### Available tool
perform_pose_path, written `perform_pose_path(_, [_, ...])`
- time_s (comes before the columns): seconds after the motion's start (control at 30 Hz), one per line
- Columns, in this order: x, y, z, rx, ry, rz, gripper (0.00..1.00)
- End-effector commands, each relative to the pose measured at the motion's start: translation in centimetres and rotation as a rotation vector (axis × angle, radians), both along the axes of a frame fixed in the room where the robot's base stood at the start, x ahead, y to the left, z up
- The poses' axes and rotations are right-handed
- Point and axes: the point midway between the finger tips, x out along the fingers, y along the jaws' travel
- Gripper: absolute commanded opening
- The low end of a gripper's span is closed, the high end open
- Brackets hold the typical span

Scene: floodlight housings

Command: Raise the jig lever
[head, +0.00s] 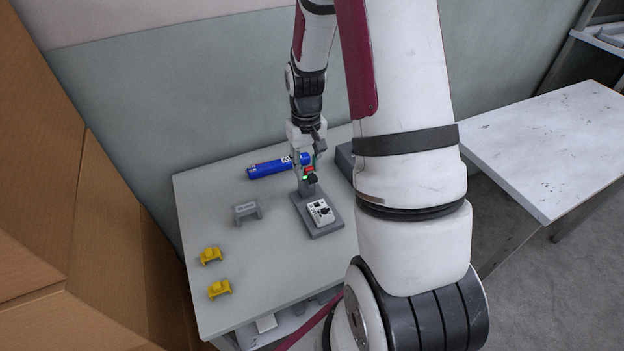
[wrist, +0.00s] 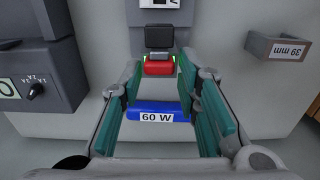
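The jig stands on a grey base plate (head: 325,228) on the table, with an upright post at its back. A red part (head: 309,169) and a black knob (head: 312,179) show near the post's top, beside a small green light; which one is the lever is unclear. In the wrist view, the red part (wrist: 158,68) lies ahead, with a black block (wrist: 160,38) above it in the picture. My gripper (head: 314,158) is just above and behind the red part. In the wrist view its teal-padded fingers (wrist: 160,75) are apart, with the red part near their tips; contact is unclear.
A blue cylinder marked 60 W (wrist: 157,112) lies behind the jig. A white dial unit (head: 320,212) sits on the base plate. A grey 39 mm bracket (wrist: 278,47) and two yellow brackets (head: 210,256) lie left in the head view. A dark box (wrist: 38,75) stands opposite.

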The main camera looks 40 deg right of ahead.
Motion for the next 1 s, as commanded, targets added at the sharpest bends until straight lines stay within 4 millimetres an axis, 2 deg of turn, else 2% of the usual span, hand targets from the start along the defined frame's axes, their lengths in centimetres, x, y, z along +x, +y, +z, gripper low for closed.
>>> perform_pose_path(0.27, [-0.1,0.0,0.5,0.0,0.001,0.0,0.3])
perform_pose_path(1.0, [-0.2,0.0,5.8,0.0,0.001,-0.001,0.3])
